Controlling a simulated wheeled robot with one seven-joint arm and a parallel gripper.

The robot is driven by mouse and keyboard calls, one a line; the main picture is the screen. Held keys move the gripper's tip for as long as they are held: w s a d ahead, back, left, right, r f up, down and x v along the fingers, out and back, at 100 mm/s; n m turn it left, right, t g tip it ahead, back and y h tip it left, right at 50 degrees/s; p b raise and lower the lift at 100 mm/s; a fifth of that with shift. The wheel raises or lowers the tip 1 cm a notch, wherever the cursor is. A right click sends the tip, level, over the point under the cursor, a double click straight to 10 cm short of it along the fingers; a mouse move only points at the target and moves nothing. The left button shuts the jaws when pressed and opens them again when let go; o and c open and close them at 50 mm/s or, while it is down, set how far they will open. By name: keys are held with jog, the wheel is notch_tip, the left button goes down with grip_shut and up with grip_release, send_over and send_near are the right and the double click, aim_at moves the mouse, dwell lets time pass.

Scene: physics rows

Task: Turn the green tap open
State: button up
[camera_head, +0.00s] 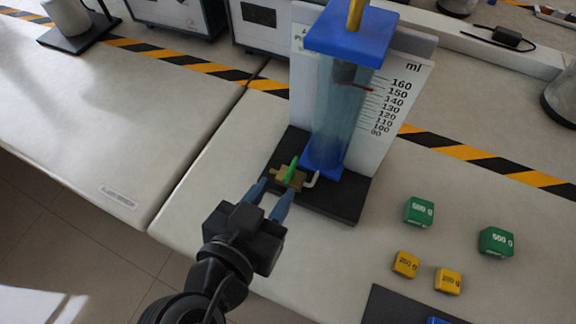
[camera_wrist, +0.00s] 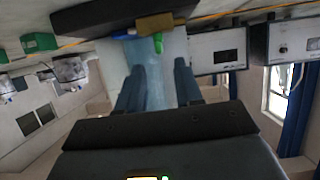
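The green tap (camera_head: 291,168) is a small lever on a brass valve body (camera_head: 280,179), low at the front of the water column's black base. In the head view the lever stands up, leaning slightly right. My gripper (camera_head: 273,194) is open, its two blue-grey fingers pointing at the valve from the near side. In the wrist view the green lever (camera_wrist: 158,43) shows ahead, between the lines of the two fingers of my gripper (camera_wrist: 159,70). The brass body (camera_wrist: 160,22) is behind it. The fingers look apart from the lever; exact contact cannot be told.
A clear column (camera_head: 338,115) with blue caps stands behind the tap against a white ml scale board (camera_head: 392,105). Green 500 g blocks (camera_head: 419,212) and yellow 200 g blocks (camera_head: 405,264) lie to the right. The bench (camera_head: 195,205) left of the base is clear.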

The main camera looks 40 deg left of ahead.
aim_at(288, 174)
jog(key=shift+p+x, duration=0.3)
jog(key=shift+x, duration=2.5)
jog(key=shift+c, duration=0.3)
grip_shut()
